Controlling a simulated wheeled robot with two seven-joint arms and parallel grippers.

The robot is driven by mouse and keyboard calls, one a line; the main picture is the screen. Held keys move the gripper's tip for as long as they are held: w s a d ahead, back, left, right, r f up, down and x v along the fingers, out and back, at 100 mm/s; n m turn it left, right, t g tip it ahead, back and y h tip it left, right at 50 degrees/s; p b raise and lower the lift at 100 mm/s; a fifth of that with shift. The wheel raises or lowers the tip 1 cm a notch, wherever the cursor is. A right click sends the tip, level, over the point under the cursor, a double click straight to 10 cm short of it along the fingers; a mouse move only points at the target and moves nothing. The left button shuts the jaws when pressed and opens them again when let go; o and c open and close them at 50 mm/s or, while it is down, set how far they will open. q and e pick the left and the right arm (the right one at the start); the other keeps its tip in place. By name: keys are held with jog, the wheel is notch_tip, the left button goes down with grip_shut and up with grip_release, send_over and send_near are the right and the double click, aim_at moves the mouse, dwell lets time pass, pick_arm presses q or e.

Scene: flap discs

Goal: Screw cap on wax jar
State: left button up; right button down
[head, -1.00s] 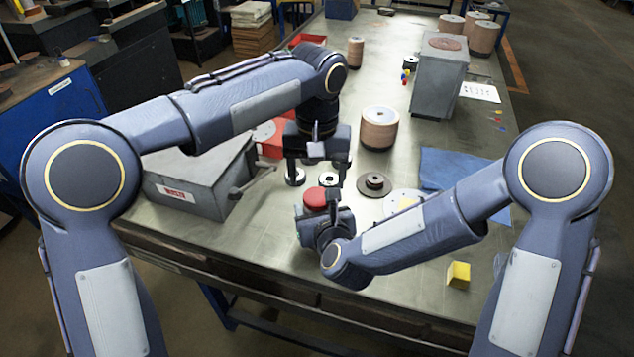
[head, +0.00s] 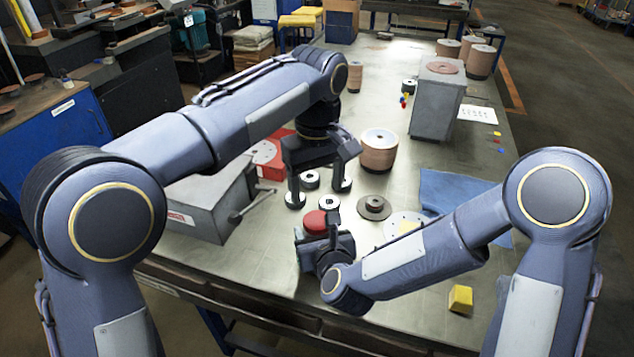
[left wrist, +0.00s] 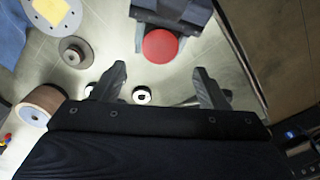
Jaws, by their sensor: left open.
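The wax jar (head: 314,222) shows as a round red top near the front of the bench; its side is mostly hidden. I cannot tell whether the red is a cap. It also shows in the left wrist view (left wrist: 160,46). My right gripper (head: 316,232) reaches it from the front, with a finger on either side of it. My left gripper (head: 319,187) is open and empty, pointing down above the bench behind the jar. In the left wrist view, its spread fingers (left wrist: 158,85) have the jar beyond them, with no contact.
Small black-and-white rings (head: 328,202) lie under and around my left gripper. A brown disc (head: 374,207) and a wide roll (head: 379,151) stand to the right. A grey box with a lever (head: 205,205) is at left. A blue cloth (head: 450,190) and yellow block (head: 460,299) lie at right.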

aim_at(317, 219)
pick_arm(q)
jog(key=shift+f, duration=4.05)
jog(key=c, duration=1)
jog(key=m, duration=0.6)
jog(key=shift+m, duration=0.3)
jog(key=o, duration=1.1)
